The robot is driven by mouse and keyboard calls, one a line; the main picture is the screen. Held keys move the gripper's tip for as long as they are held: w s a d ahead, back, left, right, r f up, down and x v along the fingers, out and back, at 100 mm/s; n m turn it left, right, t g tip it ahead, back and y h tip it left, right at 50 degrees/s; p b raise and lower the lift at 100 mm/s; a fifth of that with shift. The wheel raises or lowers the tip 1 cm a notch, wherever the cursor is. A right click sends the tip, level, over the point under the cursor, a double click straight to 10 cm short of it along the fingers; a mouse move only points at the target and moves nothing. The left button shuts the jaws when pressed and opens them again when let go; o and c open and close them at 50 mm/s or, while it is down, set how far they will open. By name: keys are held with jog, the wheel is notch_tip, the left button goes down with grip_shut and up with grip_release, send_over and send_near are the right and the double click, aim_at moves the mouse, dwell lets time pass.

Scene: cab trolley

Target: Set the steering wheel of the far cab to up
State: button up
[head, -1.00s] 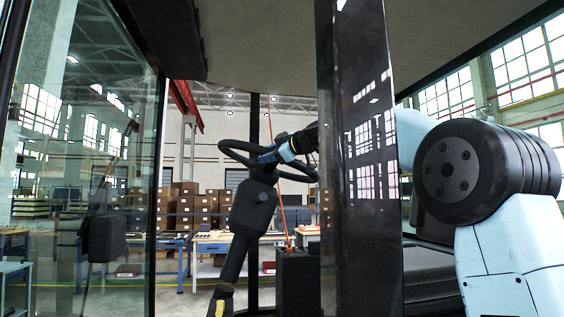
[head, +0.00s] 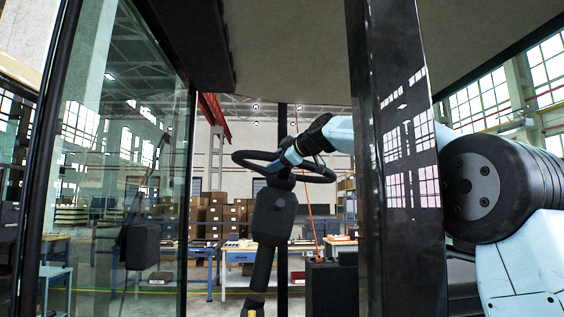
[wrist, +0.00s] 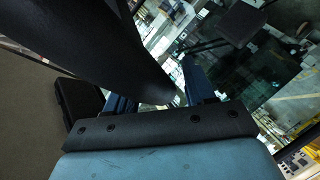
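The steering wheel (head: 318,178) of the cab is a dark ring on a thick black column (head: 272,215), seen in the head view through the cab's open front. The column leans slightly, with its top to the right. My gripper (head: 287,158) reaches in from the right and is at the wheel's hub and rim. In the wrist view, its two blue fingers (wrist: 160,98) stand apart, with a large dark part of the wheel or column running down between them. Whether the fingers press on it cannot be seen.
A black cab pillar (head: 395,160) stands in front of my arm. A glass panel (head: 130,180) in a black frame is on the left. The cab roof (head: 290,50) is overhead. Benches and brown boxes (head: 228,218) are in the hall behind.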

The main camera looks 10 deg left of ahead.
jog(key=shift+o, duration=0.5)
jog(key=shift+d, duration=0.2)
jog(key=shift+r, duration=0.1)
jog(key=shift+d, duration=0.25)
jog(key=v, duration=1.3)
jog(key=shift+s, duration=0.25)
